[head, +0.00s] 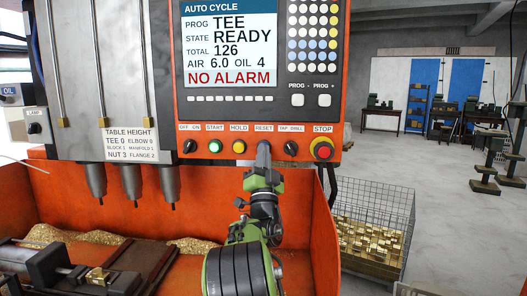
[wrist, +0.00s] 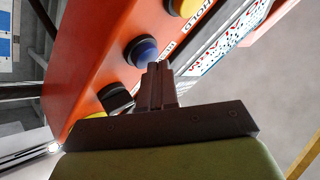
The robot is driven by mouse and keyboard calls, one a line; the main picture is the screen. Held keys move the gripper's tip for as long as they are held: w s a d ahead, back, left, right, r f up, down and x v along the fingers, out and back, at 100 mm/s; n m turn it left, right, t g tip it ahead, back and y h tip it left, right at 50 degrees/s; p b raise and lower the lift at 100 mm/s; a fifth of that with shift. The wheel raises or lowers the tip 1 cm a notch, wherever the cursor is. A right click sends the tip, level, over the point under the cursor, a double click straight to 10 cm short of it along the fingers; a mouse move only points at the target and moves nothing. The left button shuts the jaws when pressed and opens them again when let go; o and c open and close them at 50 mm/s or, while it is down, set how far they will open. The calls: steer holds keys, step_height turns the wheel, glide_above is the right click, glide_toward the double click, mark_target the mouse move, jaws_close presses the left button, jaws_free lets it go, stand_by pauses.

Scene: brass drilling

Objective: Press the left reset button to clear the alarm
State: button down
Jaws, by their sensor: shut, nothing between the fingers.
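The orange control panel (head: 200,155) has a row of controls, with one RESET label (head: 264,128) between HOLD and TAP DRILL. The screen (head: 231,45) reads STATE READY and NO ALARM.
A green START button (head: 215,146), yellow HOLD button (head: 239,146), black selector (head: 290,147) and red STOP button (head: 322,150) sit close by. Drill spindles (head: 133,182) hang at left above the chip tray. A wire basket of brass parts (head: 372,238) stands at right.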

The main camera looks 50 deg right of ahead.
steer(key=shift+s+a+b, duration=0.3)
steer(key=shift+s+a, duration=0.05)
steer(key=shift+a, duration=0.2)
steer(key=shift+f, duration=0.1)
steer(key=shift+s+a+b, duration=0.45)
steer(key=shift+a, duration=0.25)
steer(key=shift+s+a+b, duration=0.4)
steer(key=shift+a+b, duration=0.1)
steer(key=shift+a, duration=0.25)
steer(key=shift+s+a+b, duration=0.45)
steer(key=shift+a, duration=0.25)
